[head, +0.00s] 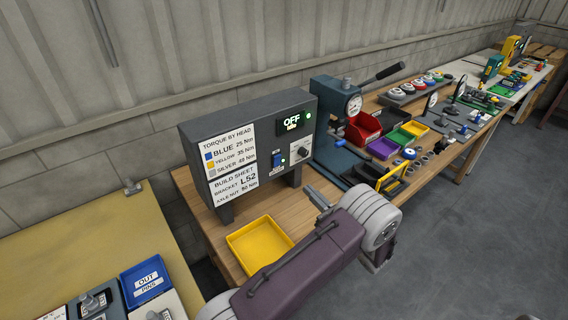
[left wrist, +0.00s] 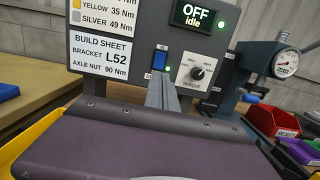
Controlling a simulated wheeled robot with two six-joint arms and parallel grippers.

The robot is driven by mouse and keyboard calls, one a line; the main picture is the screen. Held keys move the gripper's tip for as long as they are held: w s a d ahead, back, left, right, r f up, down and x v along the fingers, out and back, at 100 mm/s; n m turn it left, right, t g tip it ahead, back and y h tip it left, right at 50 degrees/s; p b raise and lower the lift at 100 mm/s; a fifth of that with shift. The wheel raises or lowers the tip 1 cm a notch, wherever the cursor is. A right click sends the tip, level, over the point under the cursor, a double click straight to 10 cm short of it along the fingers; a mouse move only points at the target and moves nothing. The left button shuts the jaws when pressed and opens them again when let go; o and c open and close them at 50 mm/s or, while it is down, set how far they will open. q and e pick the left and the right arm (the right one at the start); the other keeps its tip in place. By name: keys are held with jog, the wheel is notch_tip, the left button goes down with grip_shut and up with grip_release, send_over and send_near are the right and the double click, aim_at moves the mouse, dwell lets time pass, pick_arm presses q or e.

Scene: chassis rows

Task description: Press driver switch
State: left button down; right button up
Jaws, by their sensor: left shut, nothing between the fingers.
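The driver switch is a blue rocker (head: 277,160) low on the front of a dark grey control box (head: 235,115). It also shows in the left wrist view (left wrist: 159,60), with a small green light beside it. The box's display (head: 291,122) reads OFF, with "idle" below in the left wrist view. My left gripper (head: 314,193) is shut and empty, in front of the box and apart from the switch. In the left wrist view its fingertips (left wrist: 160,84) appear just below the switch. My right gripper is not in view.
A torque dial (head: 301,152) sits right of the switch. A yellow tray (head: 258,243) lies on the bench in front of the box. A press with a gauge (head: 353,105) and red, purple and green bins stand to the right. A blue OUT bin (head: 146,282) is at lower left.

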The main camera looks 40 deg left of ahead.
pick_arm(q)
jog(key=p, duration=0.3)
send_near(278, 159)
jog(key=x, duration=0.6)
jog(key=shift+a+r, duration=0.2)
jog(key=shift+a, duration=0.15)
jog(key=shift+w+a, duration=0.1)
